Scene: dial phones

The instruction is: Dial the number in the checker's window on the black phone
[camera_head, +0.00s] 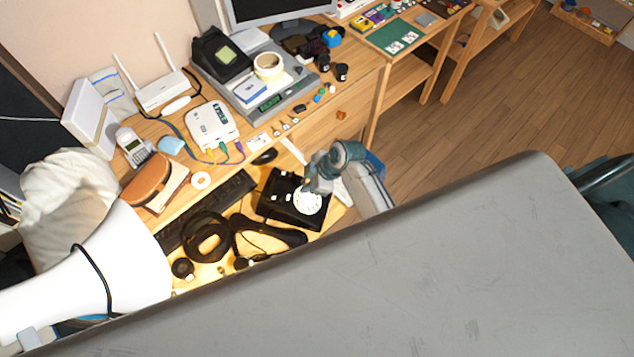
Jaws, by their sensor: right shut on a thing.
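The black phone (275,205) sits on the lit part of the wooden desk, with a round white dial (308,201) on its right side. My right gripper (309,186) is at the upper edge of the dial, its arm coming in from the right. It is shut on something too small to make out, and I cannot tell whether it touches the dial. A grey device with a dark green-lit display (276,102) stands at the back; I cannot read it or tell whether it is the checker. My left gripper is not in view.
A dark keyboard (240,186) and black headphones (206,238) lie left of the phone. A white router (160,92) and a white box with cables (212,124) stand farther back. A large grey surface (430,270) hides the front.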

